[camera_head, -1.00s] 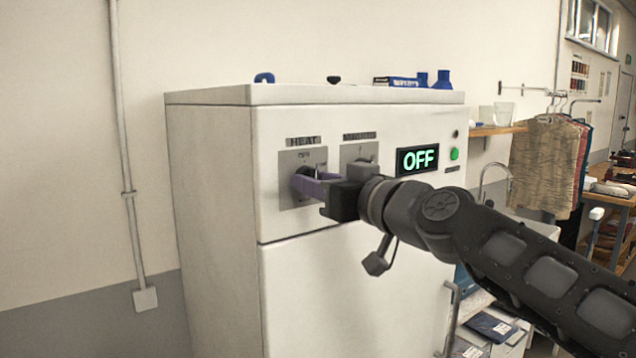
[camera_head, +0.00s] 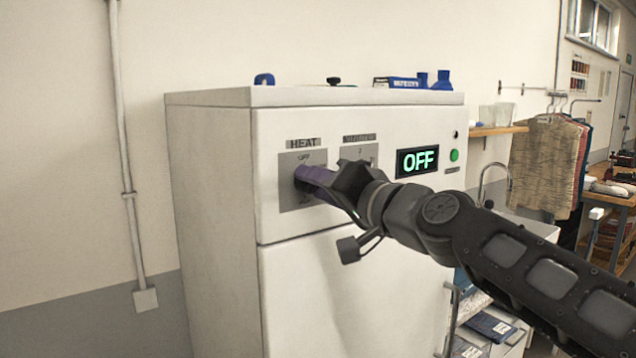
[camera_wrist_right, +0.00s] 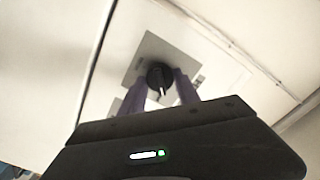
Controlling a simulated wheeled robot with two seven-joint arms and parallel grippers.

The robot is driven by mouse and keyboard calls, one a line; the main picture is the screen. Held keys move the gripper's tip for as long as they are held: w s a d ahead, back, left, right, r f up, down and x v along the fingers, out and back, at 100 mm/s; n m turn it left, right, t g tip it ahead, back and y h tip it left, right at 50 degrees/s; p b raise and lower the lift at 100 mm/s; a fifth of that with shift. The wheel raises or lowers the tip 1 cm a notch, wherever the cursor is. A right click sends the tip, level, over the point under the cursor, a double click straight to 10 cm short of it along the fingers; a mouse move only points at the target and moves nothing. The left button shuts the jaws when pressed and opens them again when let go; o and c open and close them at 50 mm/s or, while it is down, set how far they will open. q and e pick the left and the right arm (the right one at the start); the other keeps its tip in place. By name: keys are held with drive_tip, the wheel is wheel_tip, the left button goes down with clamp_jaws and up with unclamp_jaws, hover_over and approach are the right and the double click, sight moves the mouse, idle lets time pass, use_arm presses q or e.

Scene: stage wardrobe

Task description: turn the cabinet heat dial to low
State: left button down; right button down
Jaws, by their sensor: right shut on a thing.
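The white cabinet (camera_head: 210,180) has a grey plate labelled HEAT (camera_head: 303,143), with OFF printed at its top. The heat dial sits on this plate and is mostly hidden by my fingers in the head view. In the right wrist view the heat dial (camera_wrist_right: 158,75) is a round black knob with a white pointer mark. My right gripper (camera_head: 308,179) has purple fingers and is shut on the heat dial, one finger on each side of it (camera_wrist_right: 160,86). The wrist is visibly rolled. My left gripper is not in view.
A second dial plate (camera_head: 360,152) is right of the heat plate, partly behind my gripper. A display (camera_head: 417,160) reads OFF, with a green button (camera_head: 454,155) beside it. Hanging clothes (camera_head: 545,165) are at the right.

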drive_tip(key=shift+m, duration=1.2)
drive_tip(key=c, duration=0.9)
unclamp_jaws()
drive_tip(key=shift+b+v, duration=0.95)
drive_tip(key=shift+v, duration=2.95)
